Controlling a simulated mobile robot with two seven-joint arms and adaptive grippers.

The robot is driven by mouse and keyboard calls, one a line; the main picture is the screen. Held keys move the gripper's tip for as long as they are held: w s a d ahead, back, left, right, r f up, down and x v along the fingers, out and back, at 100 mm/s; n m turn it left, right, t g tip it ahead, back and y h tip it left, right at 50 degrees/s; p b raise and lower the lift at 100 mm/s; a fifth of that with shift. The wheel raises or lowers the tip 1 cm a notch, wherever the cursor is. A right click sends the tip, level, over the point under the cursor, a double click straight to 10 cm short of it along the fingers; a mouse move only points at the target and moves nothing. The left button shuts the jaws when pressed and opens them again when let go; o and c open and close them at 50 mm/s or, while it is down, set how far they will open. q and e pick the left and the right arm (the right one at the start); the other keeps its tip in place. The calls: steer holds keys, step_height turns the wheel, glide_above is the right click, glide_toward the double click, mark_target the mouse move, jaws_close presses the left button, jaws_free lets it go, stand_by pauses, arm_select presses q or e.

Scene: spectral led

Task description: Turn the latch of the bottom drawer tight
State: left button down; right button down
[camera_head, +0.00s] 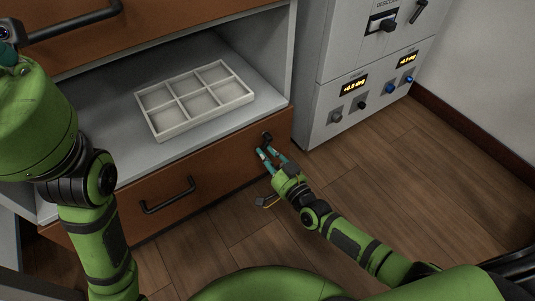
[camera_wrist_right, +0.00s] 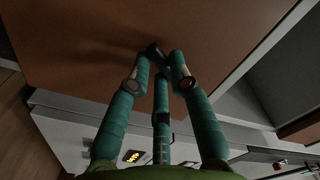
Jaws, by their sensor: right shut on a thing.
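The bottom drawer (camera_head: 215,165) has a brown front and a dark bar handle (camera_head: 168,196); its front is flush with the cabinet. The small dark latch (camera_head: 266,137) sits near the upper right corner of that front. My right gripper (camera_head: 265,153) reaches it from the lower right, and its teal fingers are closed around the latch. In the right wrist view the teal fingers (camera_wrist_right: 160,72) meet at the dark latch (camera_wrist_right: 157,54) on the brown panel; its turn angle is partly hidden by the fingers.
A white compartment tray (camera_head: 194,98) stands on the open shelf above the drawer. An upper drawer with a dark handle (camera_head: 75,22) is at the top left. A grey control unit (camera_head: 345,110) with knobs and displays stands close at right.

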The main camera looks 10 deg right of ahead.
steer(key=c, duration=1.1)
jaws_free()
steer(key=v, duration=0.7)
steer(key=shift+s, duration=0.3)
steer(key=shift+r, duration=0.15)
